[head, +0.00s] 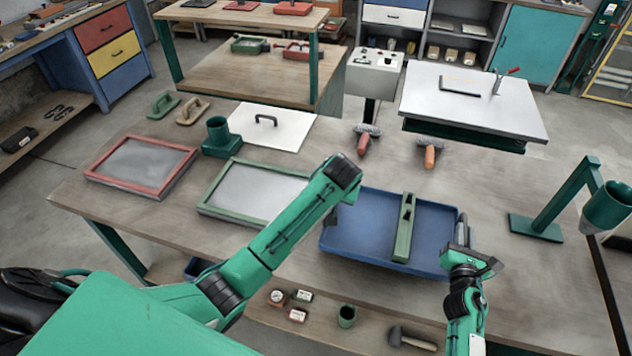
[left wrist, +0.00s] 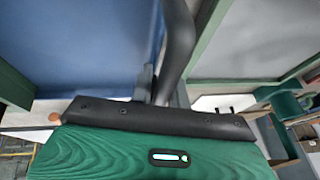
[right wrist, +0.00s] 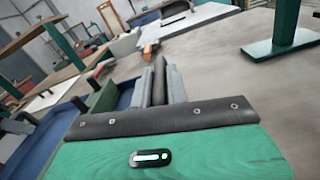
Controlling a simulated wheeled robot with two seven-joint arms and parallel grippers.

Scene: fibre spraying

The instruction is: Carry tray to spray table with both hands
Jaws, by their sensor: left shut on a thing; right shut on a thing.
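The blue tray (head: 370,240) lies on the wooden workbench, with a long green holder (head: 404,230) lying across its floor. My left gripper (head: 340,208) is at the tray's left edge, its fingertips partly hidden by my wrist. In the left wrist view its fingers (left wrist: 158,85) are shut on the tray's rim beside the blue floor (left wrist: 90,45). My right gripper (head: 462,232) is shut on the right rim; its closed fingers also show in the right wrist view (right wrist: 160,85). The white-topped table (head: 480,100), apparently the spray table, stands beyond the bench.
A green-framed screen (head: 255,190) is close left of the tray, and a red-framed screen (head: 140,165) farther left. A green stand with a cup (head: 540,225) is right. A control box (head: 374,75) stands left of the white-topped table.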

